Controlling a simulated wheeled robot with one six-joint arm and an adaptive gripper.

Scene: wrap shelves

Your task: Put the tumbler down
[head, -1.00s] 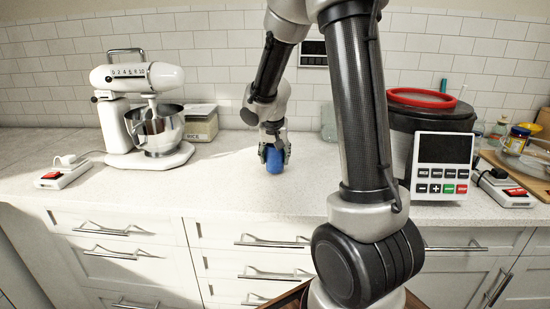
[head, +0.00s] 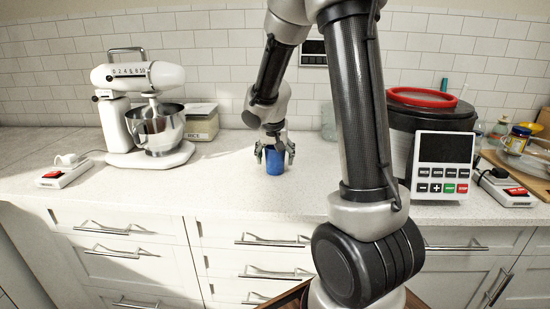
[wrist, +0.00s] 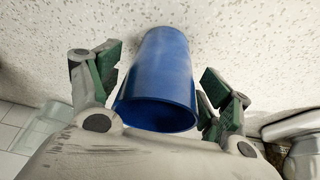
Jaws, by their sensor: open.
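The blue tumbler (head: 275,163) stands upright on the pale speckled countertop (head: 235,185) in the head view. In the wrist view the tumbler (wrist: 165,75) shows its open rim toward the camera and its base toward the counter. My gripper (head: 274,155) is open around it, with one finger on each side. In the wrist view my gripper (wrist: 158,75) has green-padded fingers spread, with gaps between the pads and the tumbler's wall.
A stand mixer (head: 140,105) and a container (head: 201,122) stand to the left. A large dark cooker (head: 430,118) with a red-rimmed item on top stands to the right. The counter around the tumbler is clear, and its front edge lies nearer me.

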